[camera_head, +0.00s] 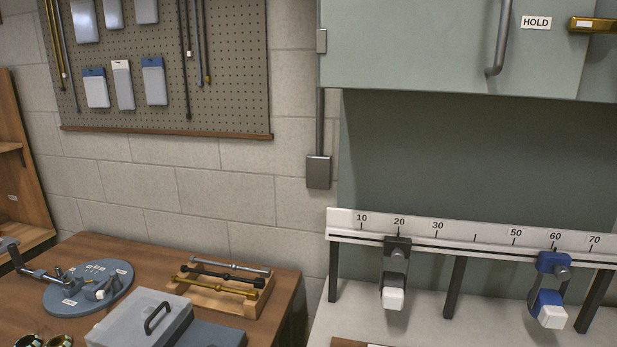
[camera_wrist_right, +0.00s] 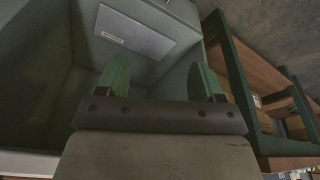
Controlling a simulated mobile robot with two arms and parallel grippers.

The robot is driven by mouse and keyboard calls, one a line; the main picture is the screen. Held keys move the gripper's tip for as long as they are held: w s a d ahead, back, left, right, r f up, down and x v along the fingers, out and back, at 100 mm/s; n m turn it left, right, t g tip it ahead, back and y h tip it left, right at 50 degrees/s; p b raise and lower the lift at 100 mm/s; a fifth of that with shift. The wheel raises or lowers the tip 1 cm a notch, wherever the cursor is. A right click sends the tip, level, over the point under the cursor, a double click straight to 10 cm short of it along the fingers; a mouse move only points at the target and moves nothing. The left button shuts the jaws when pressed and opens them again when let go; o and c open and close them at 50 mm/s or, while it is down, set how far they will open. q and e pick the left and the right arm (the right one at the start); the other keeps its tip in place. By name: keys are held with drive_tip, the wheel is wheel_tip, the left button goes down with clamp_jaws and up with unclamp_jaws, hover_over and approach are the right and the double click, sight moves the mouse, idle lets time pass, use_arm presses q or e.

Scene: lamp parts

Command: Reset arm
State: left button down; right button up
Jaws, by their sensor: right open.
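My right gripper (camera_wrist_right: 160,82) shows in the right wrist view. Its two green fingers stand wide apart with nothing between them. Beyond the fingers is the inside of a grey-green cabinet or booth (camera_wrist_right: 50,90) with a pale rectangular panel (camera_wrist_right: 135,33). Neither gripper shows in the head view. My left gripper is in no frame.
A numbered rail (camera_head: 455,232) carries a black clamp (camera_head: 396,256) and a blue clamp (camera_head: 552,264). A wooden bench (camera_head: 60,270) holds a blue disc (camera_head: 88,291), a rod rack (camera_head: 240,299) and a lidded box (camera_head: 135,325). A shelf (camera_wrist_right: 250,85) stands right in the wrist view.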

drive_tip(key=s+d+f+b, duration=0.1)
drive_tip(key=s+f, duration=0.8)
drive_tip(key=f, duration=0.3)
drive_tip(key=s+d+f+g+b, duration=0.1)
drive_tip(key=s+d+f, duration=0.1)
drive_tip(key=s+f, duration=0.6)
wheel_tip(320, 180, down, 4)
drive_tip(key=shift+s+g+b, duration=0.3)
drive_tip(key=shift+s, duration=0.1)
drive_tip(key=shift+d, duration=0.1)
